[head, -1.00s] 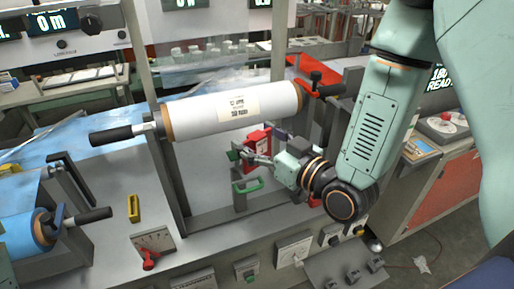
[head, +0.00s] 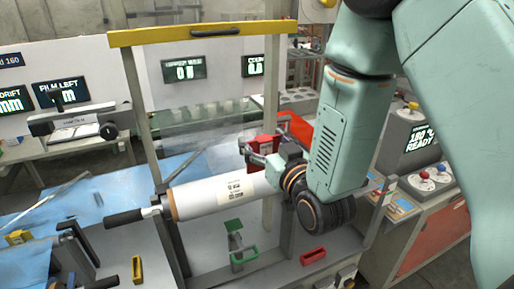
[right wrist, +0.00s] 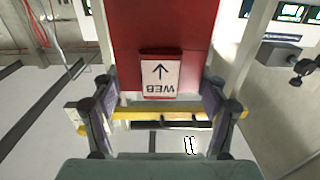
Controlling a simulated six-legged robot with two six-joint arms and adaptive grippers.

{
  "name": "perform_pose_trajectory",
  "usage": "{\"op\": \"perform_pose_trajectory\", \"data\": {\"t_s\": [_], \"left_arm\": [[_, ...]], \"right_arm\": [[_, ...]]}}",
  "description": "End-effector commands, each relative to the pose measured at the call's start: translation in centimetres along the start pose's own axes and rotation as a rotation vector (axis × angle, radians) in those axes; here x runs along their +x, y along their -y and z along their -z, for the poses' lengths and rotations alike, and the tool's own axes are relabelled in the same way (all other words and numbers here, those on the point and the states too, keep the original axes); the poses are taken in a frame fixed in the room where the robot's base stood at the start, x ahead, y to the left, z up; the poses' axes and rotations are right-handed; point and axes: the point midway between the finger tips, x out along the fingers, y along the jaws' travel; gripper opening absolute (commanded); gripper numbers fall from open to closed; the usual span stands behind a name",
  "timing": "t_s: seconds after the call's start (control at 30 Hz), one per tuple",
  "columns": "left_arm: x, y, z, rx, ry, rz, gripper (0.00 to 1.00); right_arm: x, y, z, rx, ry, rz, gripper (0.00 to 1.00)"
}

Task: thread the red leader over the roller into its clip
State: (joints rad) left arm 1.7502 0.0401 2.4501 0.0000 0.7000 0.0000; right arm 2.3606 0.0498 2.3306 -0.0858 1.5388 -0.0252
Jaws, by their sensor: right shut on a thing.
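The red leader (head: 265,143) is gripped by my right gripper (head: 250,151), just above the far right end of the white roll (head: 222,192). In the right wrist view the leader (right wrist: 122,25) is a broad red panel with a white label reading WEB and an arrow. My right gripper (right wrist: 160,108) has one finger on each side of its edge. A red open bracket (head: 313,256) lies on the bench at lower right; I cannot tell if it is the clip. My left gripper is not in view.
A yellow crossbar (head: 200,35) spans the frame posts above. A green bracket (head: 244,258) and a yellow bracket (head: 137,270) stand on the grey bench. A black handle (head: 124,218) sticks out at the roll's left end. Blue film lies behind.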

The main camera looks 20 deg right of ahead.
Motion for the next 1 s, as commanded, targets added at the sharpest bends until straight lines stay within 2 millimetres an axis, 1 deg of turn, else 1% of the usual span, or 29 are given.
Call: {"op": "perform_pose_trajectory", "data": {"t_s": [0.07,0.47,0.63,1.0], "left_arm": [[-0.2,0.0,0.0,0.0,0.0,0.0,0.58],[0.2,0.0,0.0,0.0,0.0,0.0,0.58],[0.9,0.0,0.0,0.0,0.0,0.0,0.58],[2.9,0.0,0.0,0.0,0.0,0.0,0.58]], "right_arm": [[0.1,-0.2,0.3,0.0,-0.002,-0.014,0.42],[0.0,-0.3,0.1,-0.001,-0.003,-0.018,0.42],[0.7,-0.3,-0.8,-0.002,-0.003,-0.018,0.42],[3.0,-0.4,-3.1,-0.002,-0.003,-0.018,0.42]]}}
